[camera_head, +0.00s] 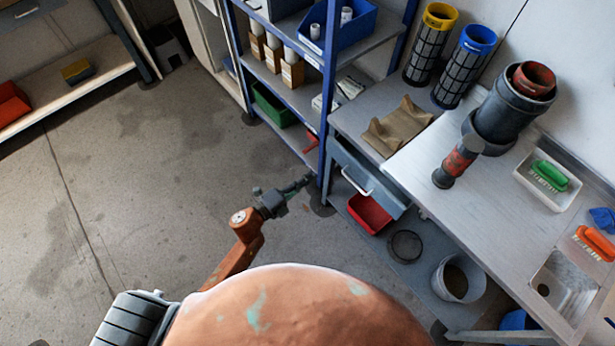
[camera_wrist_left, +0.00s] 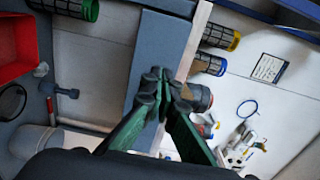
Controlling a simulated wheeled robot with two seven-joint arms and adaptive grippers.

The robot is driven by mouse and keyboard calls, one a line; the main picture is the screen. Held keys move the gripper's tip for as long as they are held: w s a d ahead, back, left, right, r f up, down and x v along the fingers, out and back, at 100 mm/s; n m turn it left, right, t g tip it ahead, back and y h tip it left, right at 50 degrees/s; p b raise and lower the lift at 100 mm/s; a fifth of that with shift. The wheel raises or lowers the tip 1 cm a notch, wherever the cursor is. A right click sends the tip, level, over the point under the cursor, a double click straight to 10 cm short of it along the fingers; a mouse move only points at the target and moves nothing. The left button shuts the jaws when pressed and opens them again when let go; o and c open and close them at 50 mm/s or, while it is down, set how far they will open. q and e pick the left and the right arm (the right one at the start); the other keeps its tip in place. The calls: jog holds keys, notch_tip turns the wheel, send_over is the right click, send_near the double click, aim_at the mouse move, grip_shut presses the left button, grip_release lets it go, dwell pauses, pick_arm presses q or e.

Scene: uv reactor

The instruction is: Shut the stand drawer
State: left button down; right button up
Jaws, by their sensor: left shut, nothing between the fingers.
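The stand drawer (camera_head: 377,180) is blue-grey with a pale bar handle (camera_head: 354,184). It sits under the left part of the grey workbench in the head view and seems to jut out from below the worktop; how far is unclear. My left gripper (camera_head: 306,182) is shut and empty, to the left of the drawer and apart from the handle, near the blue shelf post. In the left wrist view its green fingers (camera_wrist_left: 162,75) meet at the tips in front of a blue-grey panel, likely part of the stand. My right gripper is out of view.
A blue shelf rack (camera_head: 325,100) stands close behind my left gripper. A red bin (camera_head: 369,214), a dark round pan (camera_head: 405,247) and a grey bucket (camera_head: 459,279) are below the workbench (camera_head: 490,215). The floor (camera_head: 150,190) to the left is clear.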

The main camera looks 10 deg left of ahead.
aim_at(338, 156)
pick_arm(q)
jog(key=b+x, duration=0.1)
jog(key=x, duration=0.8)
jog(key=shift+w+d+f+b, duration=0.15)
jog(key=shift+w+b, duration=0.05)
jog(key=shift+b, duration=0.1)
jog(key=shift+w+d, duration=0.35)
jog(key=shift+w, duration=0.15)
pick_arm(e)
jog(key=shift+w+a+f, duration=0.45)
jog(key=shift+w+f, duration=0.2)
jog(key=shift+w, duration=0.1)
